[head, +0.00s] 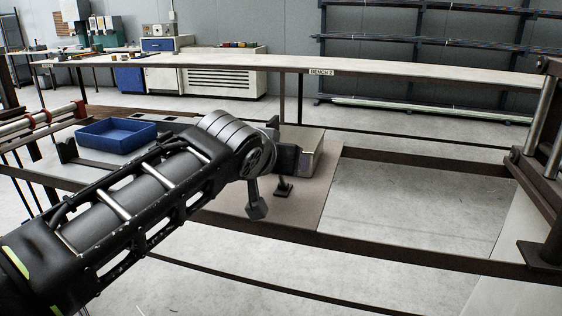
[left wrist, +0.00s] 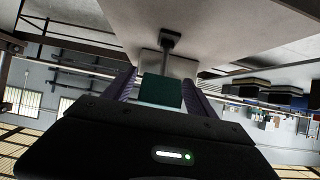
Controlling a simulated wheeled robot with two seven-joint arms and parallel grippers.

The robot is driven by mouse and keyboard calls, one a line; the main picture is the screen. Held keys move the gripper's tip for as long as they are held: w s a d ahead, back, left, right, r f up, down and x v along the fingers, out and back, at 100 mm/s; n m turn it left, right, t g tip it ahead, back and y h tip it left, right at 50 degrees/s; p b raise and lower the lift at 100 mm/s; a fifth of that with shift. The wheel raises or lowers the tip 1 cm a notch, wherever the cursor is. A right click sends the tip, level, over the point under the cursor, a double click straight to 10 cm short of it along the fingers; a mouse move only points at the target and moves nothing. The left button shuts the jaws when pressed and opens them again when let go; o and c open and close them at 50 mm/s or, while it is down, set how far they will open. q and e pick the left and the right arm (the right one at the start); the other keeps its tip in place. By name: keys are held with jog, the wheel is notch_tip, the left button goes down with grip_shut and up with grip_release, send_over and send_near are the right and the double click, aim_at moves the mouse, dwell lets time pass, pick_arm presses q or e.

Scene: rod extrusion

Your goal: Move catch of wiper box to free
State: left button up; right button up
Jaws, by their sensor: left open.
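A pale metal box (head: 308,158), which looks like the wiper box, stands on a brown plate behind my left wrist. A small dark post with a square foot (head: 284,189) stands in front of it; a similar dark piece (left wrist: 170,38) shows in the left wrist view. My left gripper (left wrist: 162,80) is open in that view, its purple-tinted fingers on either side of a dark teal block (left wrist: 161,91). I cannot tell whether this block is the catch or whether the fingers touch it. The head view does not show the fingertips clearly. My right gripper is not in view.
A blue tray (head: 117,137) lies at the left, beside my left arm. Brown frame rails (head: 420,260) surround an open gap right of the plate. A dark upright machine frame (head: 545,130) stands at the right edge. A long bench (head: 400,73) runs behind.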

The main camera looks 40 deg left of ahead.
pick_arm(q)
jog(key=v, duration=0.7)
jog(key=shift+s+r+p, duration=0.15)
jog(key=shift+s+p, duration=0.1)
jog(key=shift+p, duration=0.15)
dwell(0.4)
